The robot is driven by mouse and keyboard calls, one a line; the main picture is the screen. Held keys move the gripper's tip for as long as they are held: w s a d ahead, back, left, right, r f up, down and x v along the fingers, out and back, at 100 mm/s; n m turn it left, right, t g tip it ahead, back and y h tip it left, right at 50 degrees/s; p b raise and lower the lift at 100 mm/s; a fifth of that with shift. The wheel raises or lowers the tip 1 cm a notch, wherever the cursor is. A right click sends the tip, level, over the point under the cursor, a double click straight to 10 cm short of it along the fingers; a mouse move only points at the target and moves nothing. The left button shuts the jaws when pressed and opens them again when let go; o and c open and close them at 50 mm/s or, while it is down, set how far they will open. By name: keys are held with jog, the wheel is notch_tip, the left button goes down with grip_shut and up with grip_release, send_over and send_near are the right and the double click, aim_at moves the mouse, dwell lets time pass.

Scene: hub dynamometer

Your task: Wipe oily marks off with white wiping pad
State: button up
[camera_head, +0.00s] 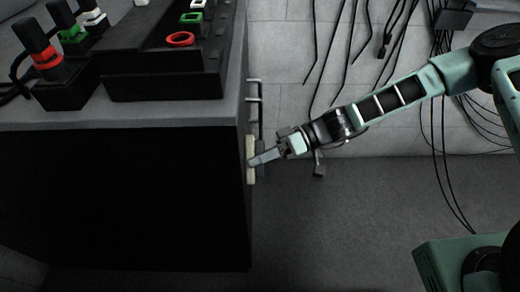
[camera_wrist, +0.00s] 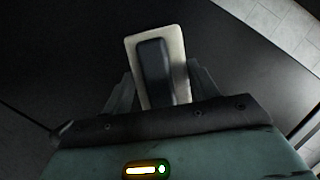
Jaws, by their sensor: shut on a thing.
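The white wiping pad (camera_head: 250,158) is a pale, flat, upright slab at the right side of the dark cabinet (camera_head: 130,190) in the head view. In the wrist view the pad (camera_wrist: 178,50) carries a dark block-shaped handle (camera_wrist: 154,65). My gripper (camera_head: 263,158) comes in from the right, with its fingers on either side of this handle and shut on it. The pad is at or very close to the cabinet's side; I cannot tell if it touches. No oily marks can be made out. The pad's far face is hidden.
Handle-like bars (camera_head: 254,92) stick out from the cabinet's side just above the pad. A black box (camera_head: 165,75) with coloured connectors stands on the cabinet top. Cables hang on the tiled wall (camera_head: 290,70) behind. The floor (camera_head: 340,220) below my arm is clear.

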aim_at(260, 146)
jog(key=shift+s+d+r+p, duration=0.1)
jog(key=shift+r+p, duration=0.6)
jog(key=shift+r, duration=0.2)
jog(key=shift+w+f+b, duration=0.15)
jog(key=shift+w+b, duration=0.35)
jog(key=shift+w, duration=1)
jog(key=shift+w+b, duration=0.65)
jog(key=shift+w, duration=1.75)
jog(key=shift+d, duration=0.2)
jog(key=shift+s+d+p, duration=0.15)
jog(key=shift+d+p, duration=0.2)
jog(key=shift+d, duration=2.65)
